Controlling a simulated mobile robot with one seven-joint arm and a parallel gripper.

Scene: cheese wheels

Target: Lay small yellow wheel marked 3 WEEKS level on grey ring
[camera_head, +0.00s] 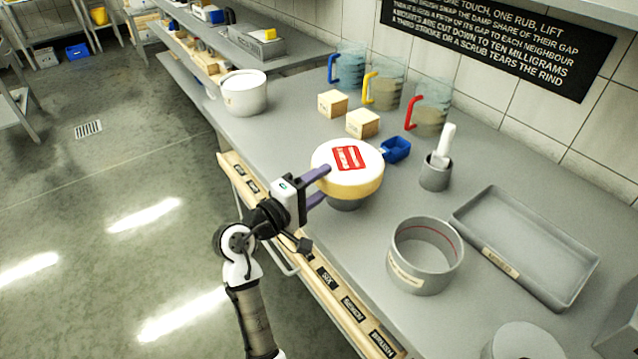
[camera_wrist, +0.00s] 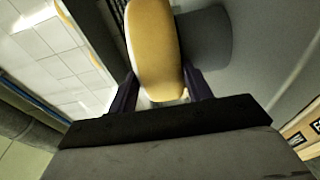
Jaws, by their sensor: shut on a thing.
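The yellow wheel (camera_head: 368,188) has a pale top with a red label, whose words I cannot read. My gripper (camera_head: 322,186) is shut on its near left edge, one purple finger above and one below. The wheel looks about level. In the wrist view the wheel (camera_wrist: 155,45) sits between the fingers (camera_wrist: 162,92). A grey round piece (camera_head: 346,204) shows under the wheel, mostly hidden; I cannot tell whether they touch. A wide, open grey ring (camera_head: 405,277) with a red line inside and a pale label stands to the right, apart from the wheel.
A grey tray (camera_head: 497,252) lies at the right. A grey cup with a white-handled tool (camera_head: 436,173), a blue scoop (camera_head: 396,149), wooden blocks (camera_head: 362,124) and jugs (camera_head: 432,108) stand behind. A white pot (camera_head: 243,93) is at the far left. Bare counter lies left of the wheel.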

